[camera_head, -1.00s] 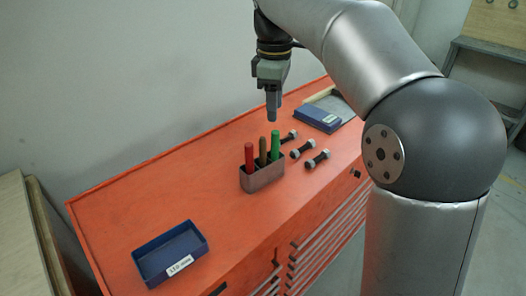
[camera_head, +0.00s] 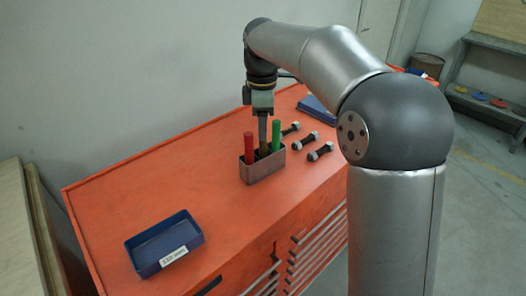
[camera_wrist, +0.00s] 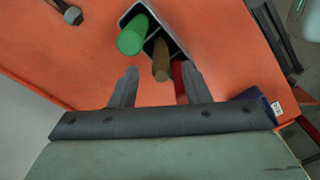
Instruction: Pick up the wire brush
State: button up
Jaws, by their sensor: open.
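The metal holder (camera_head: 264,170) stands on the orange cabinet top with three upright handles in it: a red one (camera_head: 249,146), a brown one and a green one (camera_head: 276,134). Which of these is the wire brush I cannot tell; no bristles show. My gripper (camera_head: 263,145) points down over the middle of the holder and hides most of the brown handle in the head view. In the wrist view my gripper (camera_wrist: 155,88) is open, with the brown wooden handle (camera_wrist: 161,62) between and just beyond its fingertips. The green handle (camera_wrist: 133,36) is at left, the red one partly behind the right finger.
A blue labelled tray (camera_head: 165,245) lies empty at the front left of the orange cabinet top (camera_head: 120,195). Several dark bolts with pale ends (camera_head: 306,138) lie right of the holder. Another blue tray (camera_head: 318,108) is farther back, partly hidden by my arm.

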aim_at(262, 145)
jog(key=shift+s+d+f+p, duration=0.1)
jog(key=shift+f+p, duration=0.25)
jog(key=shift+f, duration=2.35)
grip_shut()
